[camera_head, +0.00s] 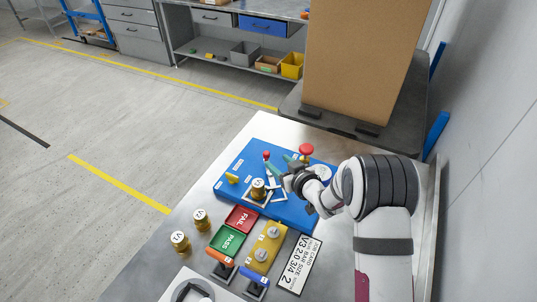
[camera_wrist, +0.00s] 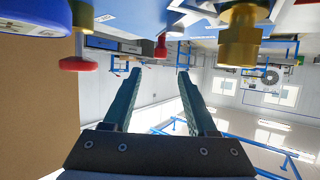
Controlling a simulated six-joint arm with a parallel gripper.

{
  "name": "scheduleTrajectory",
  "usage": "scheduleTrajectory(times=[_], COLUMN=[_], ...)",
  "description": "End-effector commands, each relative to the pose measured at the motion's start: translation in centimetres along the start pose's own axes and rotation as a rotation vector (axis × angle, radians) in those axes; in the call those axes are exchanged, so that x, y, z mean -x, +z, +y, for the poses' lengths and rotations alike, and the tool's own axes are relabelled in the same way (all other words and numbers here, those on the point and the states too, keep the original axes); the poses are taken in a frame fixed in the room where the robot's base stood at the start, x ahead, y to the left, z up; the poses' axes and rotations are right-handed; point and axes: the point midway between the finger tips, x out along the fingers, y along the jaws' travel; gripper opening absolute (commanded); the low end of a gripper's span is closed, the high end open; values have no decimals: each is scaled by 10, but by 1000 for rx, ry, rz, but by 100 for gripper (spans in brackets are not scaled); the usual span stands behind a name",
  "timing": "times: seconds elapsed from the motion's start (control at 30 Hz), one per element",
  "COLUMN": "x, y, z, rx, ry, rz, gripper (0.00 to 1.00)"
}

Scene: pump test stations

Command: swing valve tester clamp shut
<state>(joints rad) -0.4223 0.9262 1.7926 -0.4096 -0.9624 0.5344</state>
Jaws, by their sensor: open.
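The blue tester base (camera_head: 232,178) lies on the bench. A brass valve (camera_head: 259,187) stands in a pale frame on it. The clamp's red-tipped handle (camera_head: 266,155) rises behind the valve; whether its arm presses on the valve cannot be told. In the wrist view a red tip (camera_wrist: 160,47) shows beyond and slightly above the fingertips, and a brass valve (camera_wrist: 240,40) is at upper right. My gripper (camera_head: 279,165) is open beside the handle, with nothing seen held. Its two fingers (camera_wrist: 158,73) stand apart in the wrist view. My wrist hides part of the base's right side.
A red knob (camera_head: 306,149) stands close behind my gripper; it is at left in the wrist view (camera_wrist: 78,64). Loose brass valves (camera_head: 180,241), red FAIL (camera_head: 242,219) and green PASS (camera_head: 227,240) trays, and a yellow block (camera_head: 267,247) are in front. A cardboard box (camera_head: 360,60) stands behind.

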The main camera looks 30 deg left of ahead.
Motion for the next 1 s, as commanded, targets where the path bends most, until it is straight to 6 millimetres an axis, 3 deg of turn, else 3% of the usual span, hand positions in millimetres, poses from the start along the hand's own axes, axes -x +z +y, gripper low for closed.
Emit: scheduleTrajectory(times=[0.1,0.3,0.67,1.0], x=[-35,-68,-76,-76], y=[1,0,0,0], z=[-1,0,0,0], rx=[1,1,2,2], ry=[-2,-1,-1,-1], rz=[0,0,-1,-1], gripper=[58,58,58,0])
